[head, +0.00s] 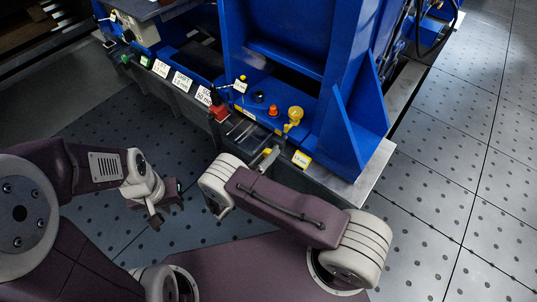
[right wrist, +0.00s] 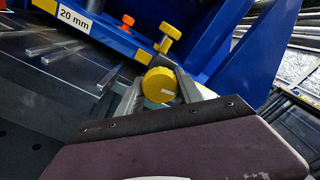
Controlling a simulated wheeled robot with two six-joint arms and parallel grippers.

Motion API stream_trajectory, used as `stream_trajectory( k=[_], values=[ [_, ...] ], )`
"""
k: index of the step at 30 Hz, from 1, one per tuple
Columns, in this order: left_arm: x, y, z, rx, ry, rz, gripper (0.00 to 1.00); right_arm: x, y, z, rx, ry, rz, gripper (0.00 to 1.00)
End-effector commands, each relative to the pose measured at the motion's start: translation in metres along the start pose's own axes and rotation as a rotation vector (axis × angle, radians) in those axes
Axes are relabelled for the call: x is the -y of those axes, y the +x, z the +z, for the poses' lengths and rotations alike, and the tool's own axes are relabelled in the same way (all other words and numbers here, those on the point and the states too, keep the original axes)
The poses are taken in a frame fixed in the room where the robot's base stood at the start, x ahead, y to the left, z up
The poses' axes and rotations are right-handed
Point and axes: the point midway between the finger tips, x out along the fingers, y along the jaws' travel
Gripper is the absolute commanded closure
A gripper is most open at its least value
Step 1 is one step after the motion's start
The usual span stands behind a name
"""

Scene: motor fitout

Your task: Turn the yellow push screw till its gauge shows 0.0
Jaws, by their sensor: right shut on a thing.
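The yellow push screw has a round yellow head (right wrist: 160,85) with a pale mark on its face, in the right wrist view. My right gripper (right wrist: 158,92) is shut on it, one finger on each side. In the head view my right gripper (head: 268,157) is at the front edge of the blue machine, and its arm hides most of the screw. A small yellow-framed gauge (head: 301,158) sits just right of that gripper; its figures are too small to read surely. My left gripper (head: 157,214) hangs over the floor at the left, away from the machine; its jaw opening is unclear.
A taller yellow knob (head: 295,115) and an orange knob (head: 273,110) stand on the blue machine (head: 310,70) behind the right gripper. A red block (head: 218,108) and several white labels (head: 182,82) line the bench edge to the left. The floor at the right is clear.

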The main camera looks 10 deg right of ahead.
Motion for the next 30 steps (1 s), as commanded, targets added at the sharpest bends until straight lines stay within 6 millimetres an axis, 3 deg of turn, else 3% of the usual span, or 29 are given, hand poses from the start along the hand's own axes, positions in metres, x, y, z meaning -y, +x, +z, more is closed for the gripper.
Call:
stream_trajectory(
  k=[30],
  values=[
    [0.0, 0.0011, 0.0001, 0.0, 0.0, 0.0, 0.77, -0.0005, -0.0003, -0.0003, 0.0, -0.96, 0.002, 0.98]
  ],
)
